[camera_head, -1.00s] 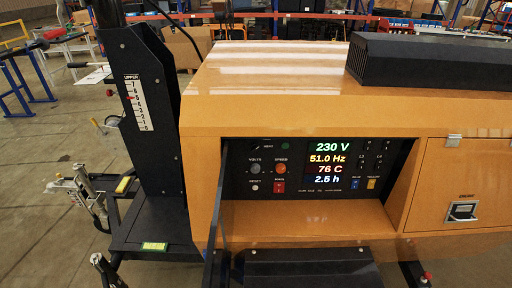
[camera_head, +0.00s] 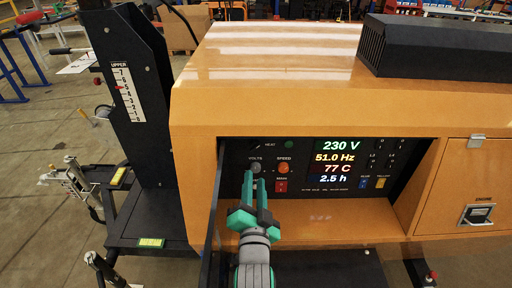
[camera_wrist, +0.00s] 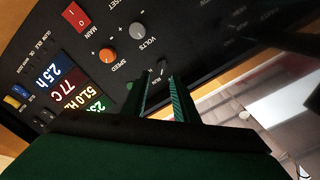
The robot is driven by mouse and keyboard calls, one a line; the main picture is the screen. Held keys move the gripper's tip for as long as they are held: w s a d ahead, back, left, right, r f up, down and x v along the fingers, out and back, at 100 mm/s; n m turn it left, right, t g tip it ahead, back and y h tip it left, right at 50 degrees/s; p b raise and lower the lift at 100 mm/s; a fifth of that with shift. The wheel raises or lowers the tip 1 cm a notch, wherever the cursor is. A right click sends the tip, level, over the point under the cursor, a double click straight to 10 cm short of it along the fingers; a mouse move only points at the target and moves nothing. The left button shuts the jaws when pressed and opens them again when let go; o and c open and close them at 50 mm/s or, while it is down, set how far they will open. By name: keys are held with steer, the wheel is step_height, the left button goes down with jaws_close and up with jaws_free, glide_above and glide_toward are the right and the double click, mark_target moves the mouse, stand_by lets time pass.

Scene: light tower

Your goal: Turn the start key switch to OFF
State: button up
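The control panel (camera_head: 328,186) is set in a recess of the orange housing. At its upper left is a small dark round part beside a lamp label, which looks like the start key switch (camera_head: 255,144); its position cannot be read. My gripper (camera_head: 254,178) is in front of the panel's left side, below that switch, with fingers pointing up at the panel. In the wrist view my gripper (camera_wrist: 162,78) shows two fingers with a narrow gap, near a small white label and dark switch area. Nothing is clearly held between them.
Grey volts knob (camera_wrist: 137,30), orange speed knob (camera_head: 284,168) and red main switch (camera_head: 281,186) are close to the fingers. The lit display (camera_head: 333,162) is to the right. An open dark door (camera_head: 212,215) stands at the recess's left edge.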

mark_target(255, 149)
steer(key=shift+w+r, duration=0.2)
steer(key=shift+w, duration=1.75)
steer(key=shift+w+r, duration=0.2)
steer(key=shift+w, duration=1.8)
steer(key=shift+w+r, duration=0.2)
steer(key=shift+w, duration=1.75)
jaws_close()
